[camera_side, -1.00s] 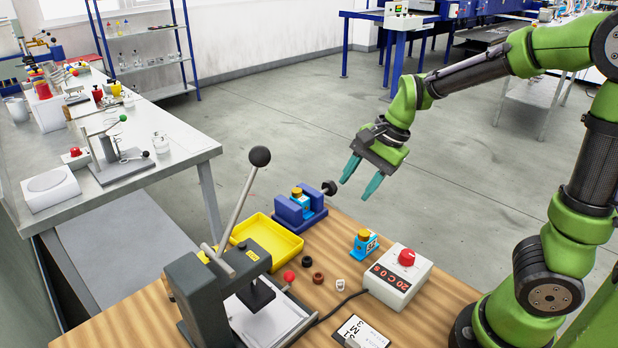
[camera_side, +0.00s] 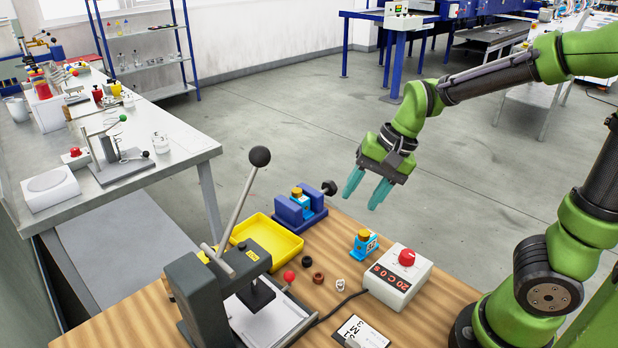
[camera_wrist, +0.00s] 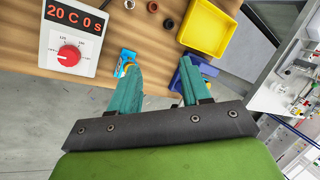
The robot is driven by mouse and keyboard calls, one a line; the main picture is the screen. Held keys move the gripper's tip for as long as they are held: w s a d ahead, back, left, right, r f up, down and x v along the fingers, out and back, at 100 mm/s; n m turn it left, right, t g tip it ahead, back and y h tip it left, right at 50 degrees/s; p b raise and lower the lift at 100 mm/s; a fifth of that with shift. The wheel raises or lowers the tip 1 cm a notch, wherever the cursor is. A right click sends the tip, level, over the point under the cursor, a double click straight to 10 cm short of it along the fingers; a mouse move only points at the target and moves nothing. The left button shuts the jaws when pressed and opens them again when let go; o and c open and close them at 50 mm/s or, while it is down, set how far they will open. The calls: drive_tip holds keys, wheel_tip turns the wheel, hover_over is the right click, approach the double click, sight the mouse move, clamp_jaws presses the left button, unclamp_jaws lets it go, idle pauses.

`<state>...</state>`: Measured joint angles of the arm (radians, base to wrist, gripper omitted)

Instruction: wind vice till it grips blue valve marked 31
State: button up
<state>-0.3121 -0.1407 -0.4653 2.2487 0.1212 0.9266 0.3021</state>
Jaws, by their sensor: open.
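The blue vice (camera_side: 315,217) stands at the far edge of the wooden table, with a black-knobbed screw handle (camera_side: 329,187) sticking out to the right. A blue valve with an orange-yellow top (camera_side: 299,199) sits between its jaws; I cannot tell whether they touch it. A second blue valve (camera_side: 366,245) stands on the table to the right. I cannot read the number on either. My gripper (camera_side: 361,201) is open and empty, in the air right of the handle. In the wrist view the vice (camera_wrist: 205,68) is partly hidden behind one finger, and the loose valve (camera_wrist: 125,58) shows beside the other.
A grey press (camera_side: 200,300) with a long lever stands in front. A control box with a red dial (camera_side: 398,290) stands at the right. Small rings (camera_side: 318,278) lie between. The air around my gripper is free.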

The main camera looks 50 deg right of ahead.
drive_tip(key=w+d+f+m+h, duration=0.1)
drive_tip(key=w+d+f+m, duration=0.2)
drive_tip(key=w+d+m, duration=0.25)
drive_tip(key=m+h, duration=0.3)
drive_tip(key=m, duration=1.7)
approach(331, 183)
drive_tip(key=shift+t, duration=0.5)
drive_tip(key=x, duration=0.7)
drive_tip(key=s+x, duration=0.1)
drive_tip(key=x, duration=0.2)
drive_tip(key=shift+w+d+f, duration=0.15)
drive_tip(key=shift+w+f, duration=0.05)
drive_tip(key=shift+f, duration=0.3)
clamp_jaws()
